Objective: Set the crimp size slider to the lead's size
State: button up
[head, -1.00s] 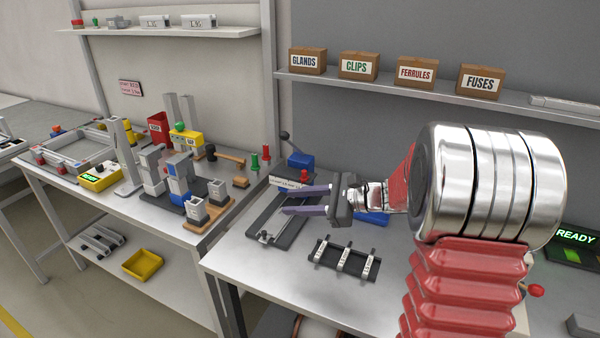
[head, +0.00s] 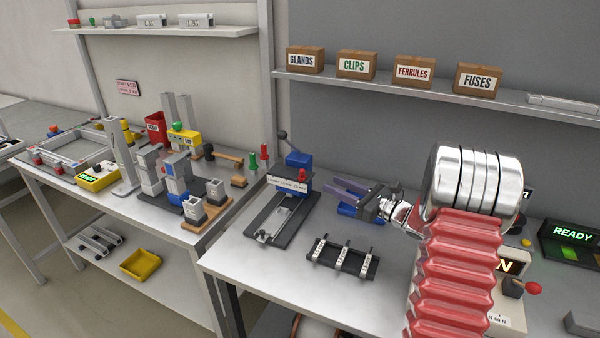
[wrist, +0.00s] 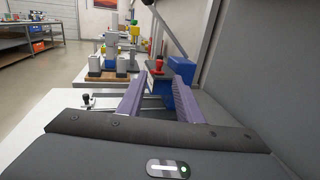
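The crimp press (head: 297,178) has a blue body with a lever, a red knob (head: 302,175), a pale label strip (head: 287,184) and a long dark base. A small metal knob (head: 263,237) sits near the front end of its track; I cannot tell whether this is the size slider. The label's text is too small to read. My gripper (head: 338,189) is open and empty, in the air to the right of the press. In the wrist view its purple fingers (wrist: 160,92) stand apart, with the press's red knob and blue body beyond them. I cannot identify the lead.
A black rack (head: 342,259) with three pale pieces lies in front of the press. A blue item (head: 357,213) lies partly behind my gripper. A READY display (head: 572,232) stands at the right. The left bench (head: 130,213) is crowded; labelled boxes line the shelf (head: 400,89) above.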

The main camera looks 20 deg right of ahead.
aim_at(302, 169)
jog(key=x, duration=1.3)
jog(key=shift+w+a, duration=0.15)
jog(key=shift+w, duration=0.15)
grip_shut()
